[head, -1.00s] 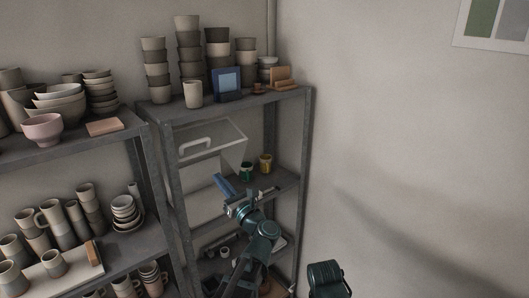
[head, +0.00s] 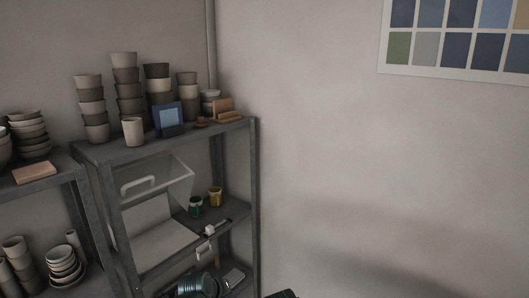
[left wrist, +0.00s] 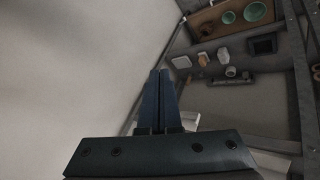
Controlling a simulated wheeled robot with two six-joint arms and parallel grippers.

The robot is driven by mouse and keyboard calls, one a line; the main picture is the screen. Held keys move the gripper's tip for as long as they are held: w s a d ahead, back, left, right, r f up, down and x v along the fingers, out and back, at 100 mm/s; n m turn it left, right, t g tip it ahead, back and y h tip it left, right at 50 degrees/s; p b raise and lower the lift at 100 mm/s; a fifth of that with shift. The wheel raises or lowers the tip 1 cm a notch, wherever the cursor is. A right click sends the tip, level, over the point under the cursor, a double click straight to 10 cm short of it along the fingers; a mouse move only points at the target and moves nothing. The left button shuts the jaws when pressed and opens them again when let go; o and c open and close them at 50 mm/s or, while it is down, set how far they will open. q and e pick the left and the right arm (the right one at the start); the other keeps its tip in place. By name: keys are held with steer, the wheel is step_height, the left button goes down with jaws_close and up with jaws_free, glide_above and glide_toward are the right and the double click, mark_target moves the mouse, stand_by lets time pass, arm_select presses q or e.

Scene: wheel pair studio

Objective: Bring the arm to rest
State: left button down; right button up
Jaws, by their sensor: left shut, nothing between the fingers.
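My left gripper (left wrist: 159,98) shows in the left wrist view as two dark blue fingers side by side, shut with nothing between them. It points past a pale wall towards a shelf unit at the right of that picture, and touches nothing that I can see. In the head view only a teal part of my left arm shows at the bottom edge, in front of the lower shelves; the fingers cannot be made out there. My right gripper is in neither view.
Another shelf with bowls stands at left. The wall at right is bare below a colour chart (head: 453,38).

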arm_select(q)
steer(key=s+a+f+m+g+y, duration=0.2)
steer(key=s+a+m+g, duration=0.1)
steer(key=s, duration=0.3)
steer(key=s+a+f+m+g+y, duration=0.1)
steer(key=s+a+f+m+g, duration=0.15)
steer(key=s, duration=0.35)
steer(key=s+d+m+g, duration=0.1)
steer(key=s+d, duration=0.2)
steer(key=d, duration=0.2)
steer(key=s+d+m+y, duration=0.1)
steer(key=s+d+m, duration=0.1)
steer(key=d, duration=0.3)
steer(key=shift+s+d+g, duration=0.3)
steer(key=shift+s+g, duration=0.05)
steer(key=shift+s, duration=0.05)
